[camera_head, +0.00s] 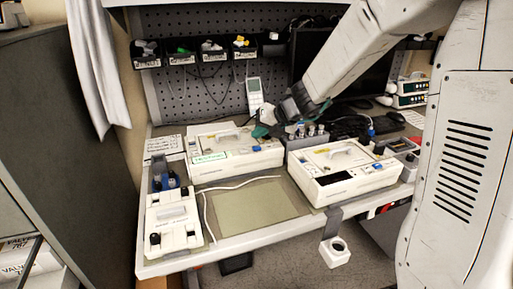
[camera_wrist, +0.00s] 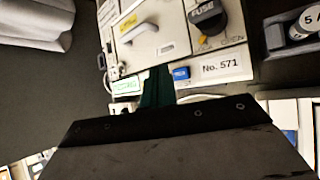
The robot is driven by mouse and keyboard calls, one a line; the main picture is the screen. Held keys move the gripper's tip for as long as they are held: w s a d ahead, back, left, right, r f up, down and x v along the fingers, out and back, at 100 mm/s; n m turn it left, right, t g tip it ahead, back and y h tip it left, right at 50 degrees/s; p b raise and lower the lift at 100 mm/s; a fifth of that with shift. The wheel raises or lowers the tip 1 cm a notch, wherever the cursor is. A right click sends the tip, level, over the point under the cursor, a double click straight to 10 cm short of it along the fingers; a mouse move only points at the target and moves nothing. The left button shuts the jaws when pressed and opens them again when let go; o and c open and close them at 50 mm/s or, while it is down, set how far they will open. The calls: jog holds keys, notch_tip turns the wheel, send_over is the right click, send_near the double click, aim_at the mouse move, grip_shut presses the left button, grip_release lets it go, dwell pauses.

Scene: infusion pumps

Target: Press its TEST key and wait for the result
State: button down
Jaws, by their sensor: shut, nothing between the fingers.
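A white pump unit with a lit green display (camera_head: 210,157) stands at the back left of the bench in the head view. In the wrist view its front shows a green display (camera_wrist: 125,86), a blue key (camera_wrist: 181,73), a black FUSE knob (camera_wrist: 207,17) and a label "No. 571" (camera_wrist: 221,66). The display text is too small to read surely. No TEST lettering is legible. My gripper (camera_head: 262,131) is shut and empty at this unit's right end. In the wrist view its dark green fingertips (camera_wrist: 158,72) are just left of the blue key; contact cannot be told.
A second white unit with a dark display (camera_head: 337,177) stands to the right. A smaller white device (camera_head: 173,221) is at the front left. A rack of vials (camera_head: 305,135) stands close right of my gripper. A bare mat (camera_head: 255,210) lies in the middle, with a white cable beside it.

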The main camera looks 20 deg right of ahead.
aim_at(259, 150)
jog(key=shift+r, duration=1.7)
jog(key=shift+a+n, duration=0.1)
jog(key=shift+n, duration=0.4)
jog(key=s+a+n+g, duration=0.3)
jog(key=s+n+g, duration=0.3)
jog(key=s+n, duration=1.4)
jog(key=s+d+r+n+h, duration=0.1)
jog(key=s+d+n+h, duration=0.1)
jog(key=s+n, duration=0.6)
jog(key=s+d+r+n+h, duration=0.2)
jog(key=s+d+n+h, duration=0.1)
jog(key=s+n, duration=0.5)
jog(key=shift+s+d+r+n, duration=0.3)
jog(key=shift+s+d+n, duration=0.1)
jog(key=shift+s, duration=0.15)
